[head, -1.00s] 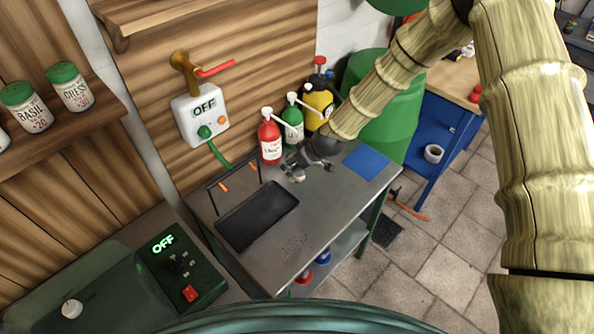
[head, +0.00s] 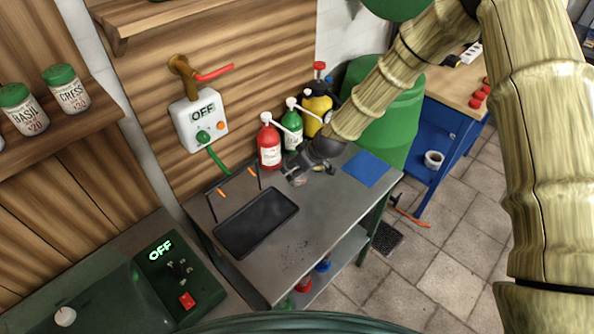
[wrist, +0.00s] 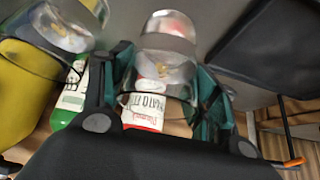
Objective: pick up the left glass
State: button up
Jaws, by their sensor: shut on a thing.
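A clear glass (wrist: 165,65) stands out between the two dark and teal fingers of my gripper (wrist: 160,85) in the wrist view. My gripper is shut on this glass. A second clear glass (wrist: 62,25) is to the left in that view, outside the fingers. In the head view my gripper (head: 306,172) is low over the metal table, in front of the bottles. The held glass is small and hard to make out there, and my wrist partly covers this area.
The metal table (head: 290,240) holds a black tray (head: 256,222) and a blue sheet (head: 366,167). Red (head: 269,148), green (head: 291,130) and yellow (head: 318,107) bottles stand close behind my gripper. A green barrel (head: 405,120) is to the right. The table's front part is clear.

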notch_tip(320, 180, up, 6)
jog(key=f+b, duration=0.1)
jog(key=b, duration=0.2)
jog(key=s+d+b, duration=0.5)
jog(key=s+d, duration=0.8)
jog(key=shift+s+d+r, duration=0.25)
jog(key=shift+s+d, duration=0.15)
dwell(0.6)
jog(key=shift+d, duration=0.1)
dwell(1.3)
